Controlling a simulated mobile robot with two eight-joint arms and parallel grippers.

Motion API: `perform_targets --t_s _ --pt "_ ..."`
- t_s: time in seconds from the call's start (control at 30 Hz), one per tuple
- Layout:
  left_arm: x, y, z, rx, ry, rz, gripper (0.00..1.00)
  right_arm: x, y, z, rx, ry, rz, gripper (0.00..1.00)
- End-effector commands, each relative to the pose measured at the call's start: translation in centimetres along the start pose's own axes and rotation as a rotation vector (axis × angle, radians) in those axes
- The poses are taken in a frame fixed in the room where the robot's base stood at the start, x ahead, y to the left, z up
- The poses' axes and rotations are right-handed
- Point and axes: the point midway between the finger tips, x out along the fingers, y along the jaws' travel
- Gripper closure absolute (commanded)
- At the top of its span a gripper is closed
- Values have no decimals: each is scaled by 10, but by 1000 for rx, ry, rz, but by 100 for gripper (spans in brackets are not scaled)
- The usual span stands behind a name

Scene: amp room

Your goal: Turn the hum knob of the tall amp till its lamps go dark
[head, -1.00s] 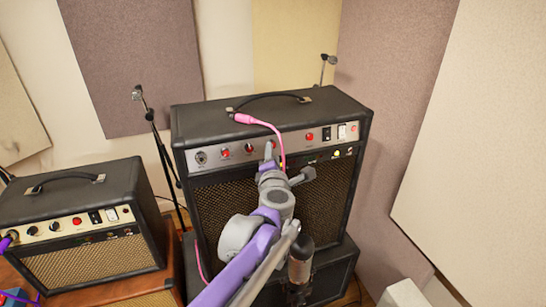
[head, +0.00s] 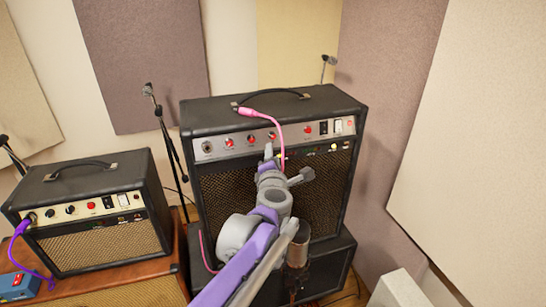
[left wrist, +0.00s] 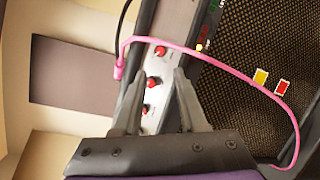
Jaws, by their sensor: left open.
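The tall amp (head: 335,104) stands upright on a dark cabinet, its silver panel carrying several red knobs. My left gripper (left wrist: 160,74) is open in front of this panel. In the left wrist view one red knob (left wrist: 153,82) lies between the fingertips; another red knob (left wrist: 160,52) is beyond them and a third (left wrist: 146,110) is nearer the wrist. I cannot tell whether the fingers touch the knob, nor read its label. A yellow lamp (left wrist: 199,47) glows beside the panel. In the head view my left arm hides part of the grille. My right gripper is out of view.
A pink cable (head: 260,115) hangs across the tall amp's panel, close to my gripper. A smaller amp (head: 85,180) stands at the left with a purple cable (head: 22,232) and a blue pedal (head: 15,285). A microphone stand (head: 168,145) is between the amps.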

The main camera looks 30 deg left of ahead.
Motion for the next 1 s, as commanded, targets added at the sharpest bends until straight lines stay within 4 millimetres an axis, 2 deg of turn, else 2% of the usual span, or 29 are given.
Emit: perform_targets --t_s 0.43,0.53,0.57,0.67,1.0 --pt "0 0 0 0 0 0 59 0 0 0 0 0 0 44" --pt "0 0 0 -12 3 2 43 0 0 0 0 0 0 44" --pt "1 -1 1 -27 6 5 41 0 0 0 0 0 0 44" --pt "5 -4 5 -141 29 27 41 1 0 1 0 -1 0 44" --pt "16 -24 28 -906 113 257 41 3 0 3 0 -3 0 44"
